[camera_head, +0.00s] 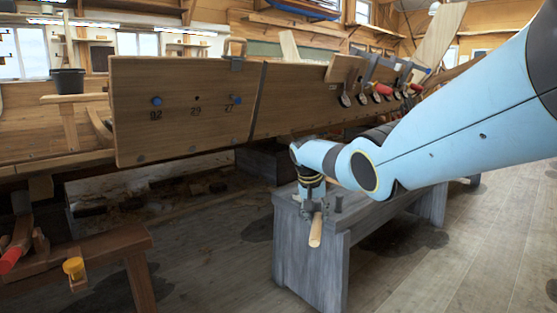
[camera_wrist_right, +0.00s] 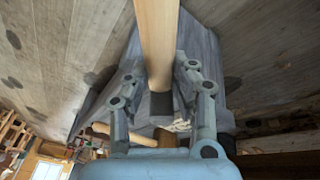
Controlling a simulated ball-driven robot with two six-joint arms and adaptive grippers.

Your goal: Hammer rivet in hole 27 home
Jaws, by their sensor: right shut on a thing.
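The upright plank (camera_head: 180,130) in the head view carries marks that look like 92, 29 and 27. A blue rivet head (camera_head: 237,99) sits at mark 27; how far it stands out is too small to tell. My right gripper (camera_head: 310,200) is low over the grey bench, below and right of that rivet. It is shut on a wooden-handled tool, apparently the hammer (camera_head: 316,231), whose pale handle points toward the camera. In the right wrist view the handle (camera_wrist_right: 157,35) runs between the fingers to a dark block. My left gripper is not in view.
Another blue rivet head (camera_head: 157,101) is at the left mark, and a dark hole (camera_head: 196,98) is at 29. The grey bench (camera_head: 310,255) stands under my right gripper. Clamps (camera_head: 363,97) line the hull further right. A brown trestle (camera_head: 110,243) stands at lower left.

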